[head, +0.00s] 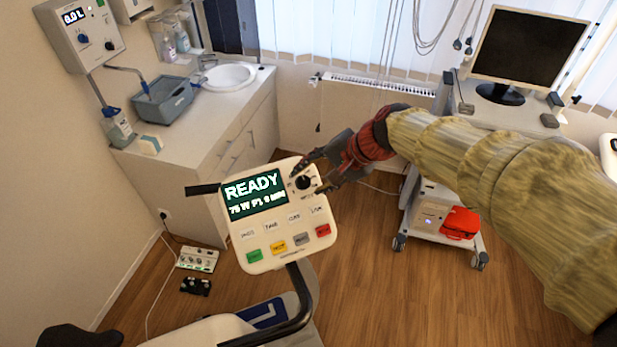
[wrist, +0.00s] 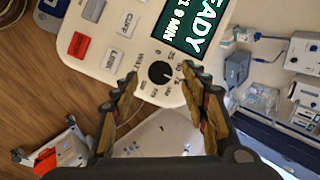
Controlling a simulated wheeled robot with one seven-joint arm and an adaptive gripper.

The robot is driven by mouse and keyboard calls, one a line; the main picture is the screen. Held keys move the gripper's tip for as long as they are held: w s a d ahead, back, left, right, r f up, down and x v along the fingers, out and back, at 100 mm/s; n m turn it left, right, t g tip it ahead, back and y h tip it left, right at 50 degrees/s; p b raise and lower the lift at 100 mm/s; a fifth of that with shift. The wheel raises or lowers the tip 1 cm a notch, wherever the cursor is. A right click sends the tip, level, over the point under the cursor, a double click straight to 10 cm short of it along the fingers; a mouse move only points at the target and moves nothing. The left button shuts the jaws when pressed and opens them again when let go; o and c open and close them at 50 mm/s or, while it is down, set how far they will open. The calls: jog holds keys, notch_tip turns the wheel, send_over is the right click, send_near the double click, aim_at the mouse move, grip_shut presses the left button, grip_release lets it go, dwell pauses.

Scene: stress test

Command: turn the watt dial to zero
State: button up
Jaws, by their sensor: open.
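The watt dial (head: 303,183) is a round black knob at the upper right of a white control panel (head: 290,262). The panel's green screen (head: 256,196) reads READY and what looks like 75 W. In the wrist view the dial (wrist: 160,73) has a pale pointer mark and numbers around it; most of the numbers are too small to read. My gripper (head: 325,172) is open at the panel's upper right. In the wrist view its two fingers (wrist: 159,78) stand on either side of the dial, apart from it as far as I can tell.
A cart (head: 440,215) with a monitor (head: 528,45) and a red bag (head: 460,222) stands at the right. A sink counter (head: 215,130) is at the back left.

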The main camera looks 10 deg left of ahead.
aim_at(303, 183)
jog(key=shift+x, duration=1.35)
jog(key=shift+s, duration=0.1)
jog(key=shift+c, duration=0.9)
jog(key=c, duration=0.9)
jog(key=shift+c, duration=0.2)
